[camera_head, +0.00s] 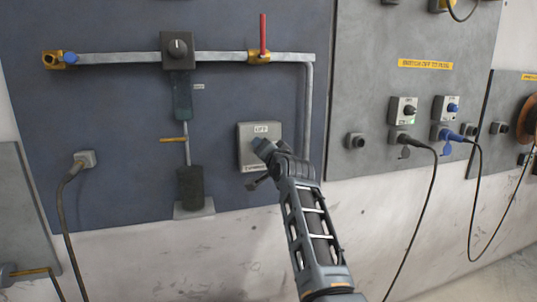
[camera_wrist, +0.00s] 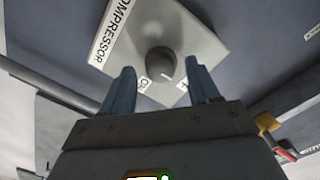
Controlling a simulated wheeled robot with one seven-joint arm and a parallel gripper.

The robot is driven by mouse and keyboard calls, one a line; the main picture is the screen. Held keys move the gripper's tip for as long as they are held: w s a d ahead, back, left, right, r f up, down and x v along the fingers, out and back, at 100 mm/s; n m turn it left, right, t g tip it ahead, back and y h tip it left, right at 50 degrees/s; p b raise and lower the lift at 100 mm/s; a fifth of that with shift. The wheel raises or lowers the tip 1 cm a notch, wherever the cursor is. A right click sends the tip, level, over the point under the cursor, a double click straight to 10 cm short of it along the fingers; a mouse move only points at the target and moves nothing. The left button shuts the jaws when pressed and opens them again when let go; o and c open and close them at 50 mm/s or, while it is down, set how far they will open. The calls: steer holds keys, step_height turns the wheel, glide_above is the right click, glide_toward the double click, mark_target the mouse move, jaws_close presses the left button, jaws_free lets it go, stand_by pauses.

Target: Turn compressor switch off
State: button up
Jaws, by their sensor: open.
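The compressor switch is a light grey box (camera_head: 246,135) on the blue-grey panel, partly hidden behind my gripper (camera_head: 259,163) in the head view. In the wrist view the switch plate (camera_wrist: 195,42) carries a COMPRESSOR label (camera_wrist: 112,30) and a round dark knob (camera_wrist: 160,62) with a small white mark. Small labels lie beside the knob, one reading ON and the other partly hidden by a finger. My gripper (camera_wrist: 161,72) is open, its two blue-grey fingers on either side of the knob. I cannot tell whether they touch it.
A metal pipe (camera_head: 215,57) with a dark regulator (camera_head: 178,47) and a red-handled valve (camera_head: 262,36) runs above the switch and bends down on its right. Sockets with plugged cables (camera_head: 430,190) are on the right panel. A hose (camera_head: 64,220) hangs at the left.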

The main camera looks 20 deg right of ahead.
steer(key=s, duration=0.7)
steer(key=shift+s+r, duration=0.15)
steer(key=shift+s, duration=0.05)
